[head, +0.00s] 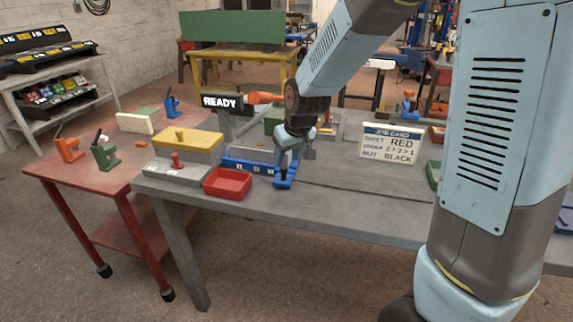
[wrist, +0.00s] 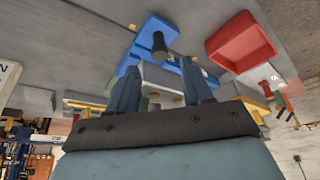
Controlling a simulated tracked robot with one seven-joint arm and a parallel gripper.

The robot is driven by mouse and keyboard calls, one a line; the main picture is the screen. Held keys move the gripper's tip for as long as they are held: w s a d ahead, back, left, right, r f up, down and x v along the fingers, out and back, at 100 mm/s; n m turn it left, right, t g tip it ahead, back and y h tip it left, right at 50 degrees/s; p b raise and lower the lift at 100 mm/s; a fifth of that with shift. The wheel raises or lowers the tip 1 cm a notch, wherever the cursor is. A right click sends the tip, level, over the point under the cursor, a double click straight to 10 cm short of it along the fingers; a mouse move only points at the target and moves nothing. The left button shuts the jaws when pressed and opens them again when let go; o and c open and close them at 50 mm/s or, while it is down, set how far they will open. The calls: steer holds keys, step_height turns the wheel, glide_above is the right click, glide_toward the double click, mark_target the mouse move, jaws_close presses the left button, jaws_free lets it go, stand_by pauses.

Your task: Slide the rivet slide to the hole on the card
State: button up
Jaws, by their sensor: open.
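A blue rail (head: 247,165) with small white number labels runs along the bench. At its right end is a blue block (head: 285,183), which looks like the rivet slide; it shows in the wrist view (wrist: 154,29) with a dark round post (wrist: 160,46). My gripper (head: 284,166) is above this end. In the wrist view my gripper (wrist: 162,68) has its fingers apart, with nothing seen between them. I cannot tell which hole the slide is at.
A red tray (head: 228,184) sits just left of the blue block, also in the wrist view (wrist: 241,42). A grey fixture with a yellow block (head: 188,140) stands further left. A black "READY" sign (head: 221,101) is behind. The bench front right is clear.

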mark_target(284, 168)
steer(key=shift+x, duration=2.25)
jaws_close()
